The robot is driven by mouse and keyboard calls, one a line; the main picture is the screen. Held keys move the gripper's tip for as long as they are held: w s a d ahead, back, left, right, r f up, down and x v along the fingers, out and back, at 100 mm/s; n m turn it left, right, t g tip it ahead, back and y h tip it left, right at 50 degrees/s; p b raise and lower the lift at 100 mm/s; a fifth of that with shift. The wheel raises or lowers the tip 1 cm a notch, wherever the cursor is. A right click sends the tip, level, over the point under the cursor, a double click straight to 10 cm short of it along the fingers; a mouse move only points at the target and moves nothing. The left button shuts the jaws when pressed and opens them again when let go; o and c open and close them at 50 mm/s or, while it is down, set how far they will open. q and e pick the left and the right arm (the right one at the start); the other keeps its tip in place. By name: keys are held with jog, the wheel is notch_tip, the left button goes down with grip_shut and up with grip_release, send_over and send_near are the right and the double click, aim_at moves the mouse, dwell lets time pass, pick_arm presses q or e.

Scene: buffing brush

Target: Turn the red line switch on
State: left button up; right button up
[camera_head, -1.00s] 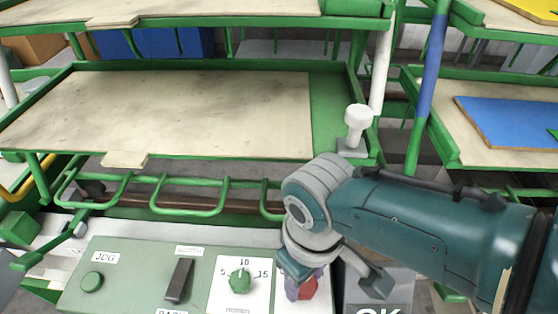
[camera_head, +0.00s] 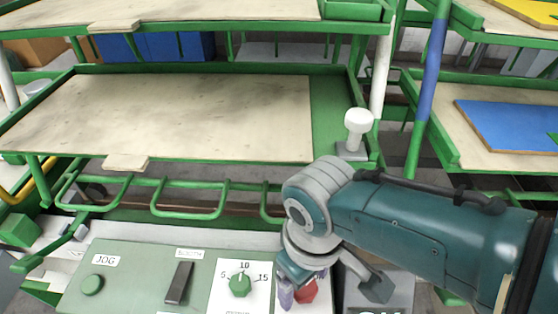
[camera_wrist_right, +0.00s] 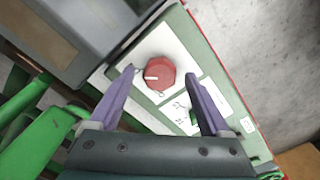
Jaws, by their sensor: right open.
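The red line switch (camera_wrist_right: 156,75) is a red knob with a white mark on a white label plate. In the wrist view it lies beyond and between the two purple fingertips of my right gripper (camera_wrist_right: 158,82), nearer the left finger. The gripper is open, and I see no contact with the knob. In the head view the red switch (camera_head: 305,291) shows at the bottom, partly hidden by my right gripper (camera_head: 300,288), whose fingers are over it. My left gripper is out of view.
The green control panel (camera_head: 135,283) also carries a green JOG button (camera_head: 92,284), a dark lever switch (camera_head: 179,282) and a green dial (camera_head: 240,285) beside the red switch. Behind it stands a green-framed rack with a wooden board (camera_head: 200,110) and a white knob post (camera_head: 357,128).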

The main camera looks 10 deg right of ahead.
notch_tip(320, 180, up, 10)
jog(key=p, duration=0.5)
jog(key=shift+f, duration=0.1)
